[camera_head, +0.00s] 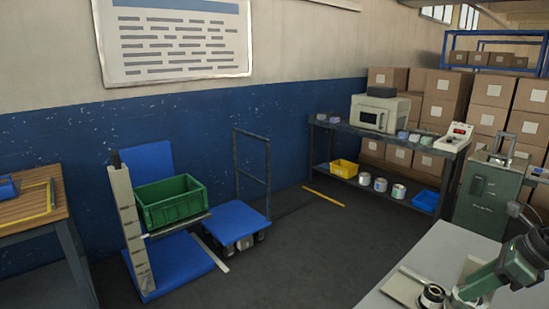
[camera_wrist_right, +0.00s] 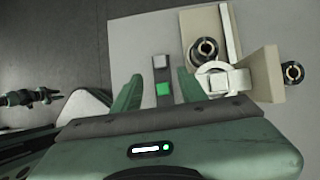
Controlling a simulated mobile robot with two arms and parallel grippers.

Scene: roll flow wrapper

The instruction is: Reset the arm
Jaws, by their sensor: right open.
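My right arm comes in at the lower right of the head view, with its green gripper (camera_head: 466,294) low over the light grey table. In the right wrist view the two green fingers of my right gripper (camera_wrist_right: 160,92) are spread apart with nothing held between them. My left gripper does not show clearly in either view.
A dark ring-shaped roll (camera_head: 432,295) sits on a beige fixture (camera_wrist_right: 267,75) close to the right finger. Another dark ring (camera_wrist_right: 293,72) lies right of it.

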